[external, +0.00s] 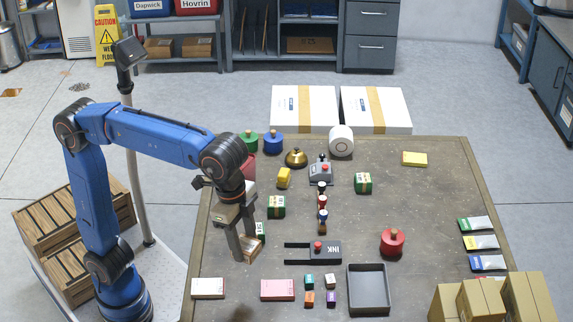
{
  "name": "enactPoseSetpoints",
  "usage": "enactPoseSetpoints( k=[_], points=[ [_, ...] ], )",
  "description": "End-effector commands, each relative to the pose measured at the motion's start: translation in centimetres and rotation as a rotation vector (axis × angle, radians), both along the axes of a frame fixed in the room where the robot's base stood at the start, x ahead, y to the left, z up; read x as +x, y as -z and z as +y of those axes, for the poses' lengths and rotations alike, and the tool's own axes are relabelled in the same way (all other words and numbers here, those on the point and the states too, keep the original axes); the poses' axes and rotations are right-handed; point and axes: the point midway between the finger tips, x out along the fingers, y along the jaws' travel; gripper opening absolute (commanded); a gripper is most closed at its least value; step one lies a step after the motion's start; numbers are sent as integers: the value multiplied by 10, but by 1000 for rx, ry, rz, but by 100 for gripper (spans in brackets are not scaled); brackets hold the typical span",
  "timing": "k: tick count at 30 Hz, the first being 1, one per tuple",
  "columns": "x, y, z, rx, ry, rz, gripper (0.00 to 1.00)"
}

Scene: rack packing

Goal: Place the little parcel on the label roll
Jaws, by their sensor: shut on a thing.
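The little parcel (253,249), a small brown box, is at the left part of the table. My gripper (245,250) points down and is shut on it, with a finger hiding part of the box. I cannot tell whether the parcel touches the table. The label roll (341,139) is a white roll with a dark ring on its face. It stands at the table's back edge, apart from my gripper, farther back and to the right.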

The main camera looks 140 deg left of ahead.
Motion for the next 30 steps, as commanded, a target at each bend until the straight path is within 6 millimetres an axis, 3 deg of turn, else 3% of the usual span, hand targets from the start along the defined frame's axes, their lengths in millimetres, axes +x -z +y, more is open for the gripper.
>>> enactPoseSetpoints(
  k=[3,15,24,30],
  points=[
    [-22,1,34,0,-58,0,21],
    [-101,4,123,2,-231,-2,21],
    [-169,8,175,1,-359,-1,21],
    [-207,10,196,2,-427,-2,21]
  ],
)
